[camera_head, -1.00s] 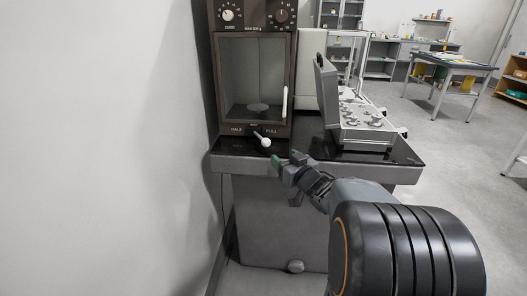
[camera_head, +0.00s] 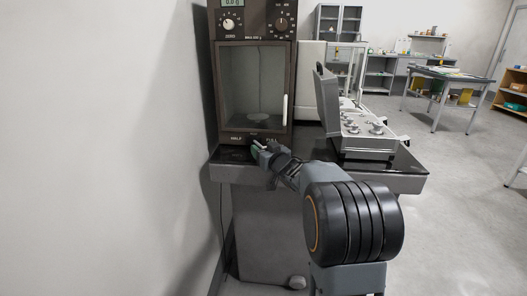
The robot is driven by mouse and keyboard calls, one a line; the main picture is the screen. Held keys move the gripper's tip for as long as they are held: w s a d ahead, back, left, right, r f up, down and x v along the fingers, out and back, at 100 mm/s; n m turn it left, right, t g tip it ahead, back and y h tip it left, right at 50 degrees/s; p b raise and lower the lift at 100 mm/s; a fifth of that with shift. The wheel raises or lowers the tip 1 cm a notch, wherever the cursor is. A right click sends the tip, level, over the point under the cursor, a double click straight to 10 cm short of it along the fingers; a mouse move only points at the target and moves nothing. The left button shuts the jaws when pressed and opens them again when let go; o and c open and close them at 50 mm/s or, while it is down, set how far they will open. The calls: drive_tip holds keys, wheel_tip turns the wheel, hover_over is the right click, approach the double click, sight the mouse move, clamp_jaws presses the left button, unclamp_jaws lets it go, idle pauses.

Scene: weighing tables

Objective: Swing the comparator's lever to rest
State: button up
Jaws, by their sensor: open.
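The comparator (camera_head: 221,70) is a tall dark case with a glass front, standing at the left end of the bench. Its front bears the labels HALF and FULL below the window. The lever (camera_head: 259,143) sits beneath these labels; only a little of it shows, as my gripper covers most of it. My gripper (camera_head: 262,151) is open at the lever, its fingers around or right beside the lever's end. I cannot tell whether they touch it. A small round pan shows behind the glass.
An open grey case of weights (camera_head: 362,150) stands on the black-topped bench (camera_head: 405,160), right of my gripper. A white wall (camera_head: 110,150) stands close on the left. Open floor lies to the right.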

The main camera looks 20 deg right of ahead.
drive_tip(key=shift+c, duration=0.4)
clamp_jaws()
